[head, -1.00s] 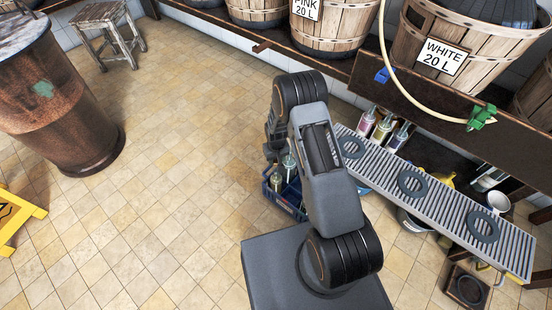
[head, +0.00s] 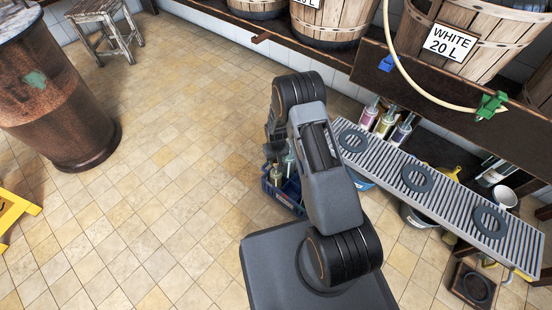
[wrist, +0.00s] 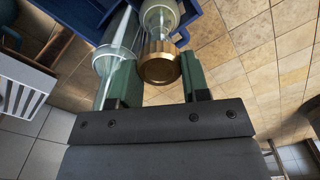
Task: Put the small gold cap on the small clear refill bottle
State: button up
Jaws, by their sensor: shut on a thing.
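The small gold cap (wrist: 159,66) is between the two green fingers of my gripper (wrist: 157,78) in the wrist view, and the gripper is shut on it. A small clear bottle (wrist: 158,14) with pale contents is directly beyond the cap, in line with it. The cap hides the bottle's mouth, so I cannot tell whether it is seated or only held over the neck. In the head view my arm hides the gripper's tips and the cap. The bottle (head: 276,176) stands at the left end of a blue caddy (head: 289,203).
A clear, pale syringe-like container (wrist: 108,58) is close beside the left finger in the wrist view. A metal slatted rack (head: 450,200) with dark rings is to the right. Several coloured bottles (head: 384,122) stand behind it.

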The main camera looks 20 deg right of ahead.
jog(key=shift+f+b, duration=0.75)
jog(key=shift+f, duration=0.15)
dwell(0.5)
dwell(0.4)
jog(key=o, duration=1)
jog(key=shift+r, duration=0.1)
notch_tip(320, 180, up, 14)
jog(key=p, duration=0.5)
jog(key=shift+f, duration=0.2)
